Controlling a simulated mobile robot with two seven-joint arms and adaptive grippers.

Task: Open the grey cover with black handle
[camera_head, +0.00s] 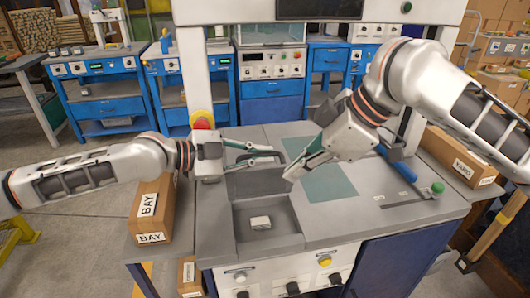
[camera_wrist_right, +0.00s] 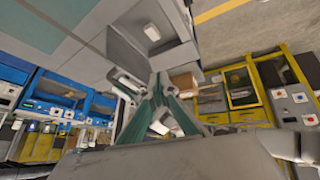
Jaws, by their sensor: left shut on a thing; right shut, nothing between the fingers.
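The grey cover (camera_head: 258,184) stands tilted up at the back of an open recess (camera_head: 284,222) in the bench top. Its black handle is mostly hidden by my left gripper (camera_head: 278,157), which is shut on it at the cover's upper edge. A small pale block (camera_head: 260,223) lies in the recess; it also shows in the right wrist view (camera_wrist_right: 152,32). My right gripper (camera_head: 290,178) is shut and empty, above the bench just right of the cover. Its closed green fingers show in the right wrist view (camera_wrist_right: 158,84).
A teal mat (camera_head: 330,185) lies on the bench right of the recess. A blue-handled tool (camera_head: 400,166) and a green button (camera_head: 437,188) are farther right. Cardboard boxes flank the bench, left (camera_head: 152,208) and right (camera_head: 455,157). A red and yellow button (camera_head: 202,120) is on the left post.

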